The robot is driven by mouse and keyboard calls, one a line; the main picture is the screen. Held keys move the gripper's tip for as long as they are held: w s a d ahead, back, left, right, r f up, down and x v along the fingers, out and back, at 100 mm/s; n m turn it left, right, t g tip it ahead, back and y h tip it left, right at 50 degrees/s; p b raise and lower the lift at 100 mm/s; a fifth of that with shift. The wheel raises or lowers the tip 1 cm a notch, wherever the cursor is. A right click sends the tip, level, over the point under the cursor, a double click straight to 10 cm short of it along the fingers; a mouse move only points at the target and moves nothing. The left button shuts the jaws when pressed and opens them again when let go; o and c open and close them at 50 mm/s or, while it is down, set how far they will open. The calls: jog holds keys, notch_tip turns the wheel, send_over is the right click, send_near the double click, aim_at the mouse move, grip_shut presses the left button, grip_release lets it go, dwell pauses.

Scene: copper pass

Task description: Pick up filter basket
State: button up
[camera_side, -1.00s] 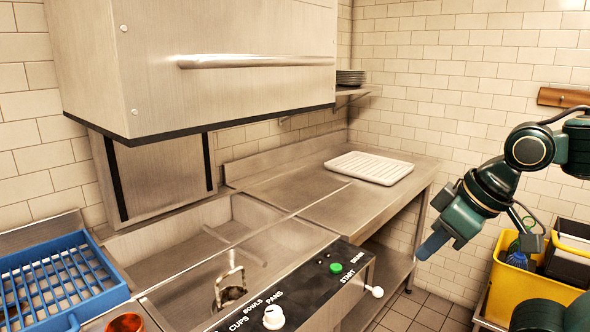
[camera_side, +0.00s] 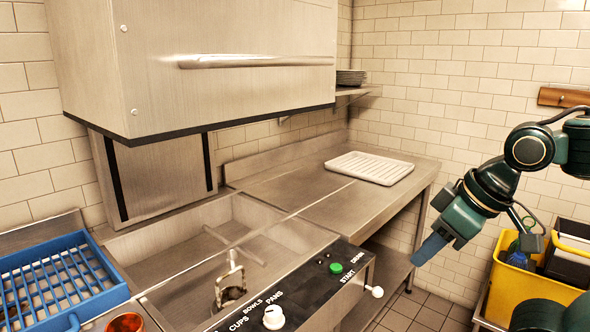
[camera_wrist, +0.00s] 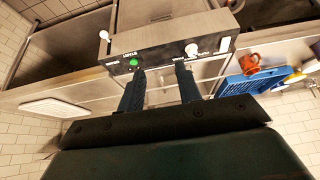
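What looks like the filter basket (camera_side: 231,283) sits in the sunken metal basin in the side view. Its upright metal loop handle shows, and its lower part is dark and partly hidden in the well. I cannot make it out clearly in the wrist view. My gripper (camera_side: 429,250) hangs in the air to the right of the machine, well apart from the basket. In the wrist view my gripper (camera_wrist: 160,70) has its two blue-grey fingers apart with nothing between them.
The control panel (camera_side: 312,292) with a green button and white knobs fronts the basin. A raised steel hood (camera_side: 230,60) hangs over it. A blue rack (camera_side: 60,280) and orange cup (camera_side: 125,323) stand left. A white tray (camera_side: 369,168) lies on the bench; a yellow bin (camera_side: 515,290) stands right.

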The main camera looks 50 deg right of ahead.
jog(key=shift+w, duration=0.1)
jog(key=w+a+r+n+y, duration=0.15)
jog(key=w+r+n, duration=0.3)
jog(key=w, duration=0.65)
jog(key=n+g+y, duration=0.3)
jog(key=n+y, duration=0.1)
jog(key=n, duration=1.1)
send_over(235, 269)
jog(key=s+d, duration=0.2)
jog(key=d, duration=0.2)
notch_tip(235, 269, down, 19)
jog(key=shift+w+d, duration=0.15)
jog(key=shift+w, duration=0.05)
jog(key=shift+f, duration=0.1)
jog(key=shift+x, duration=4.2)
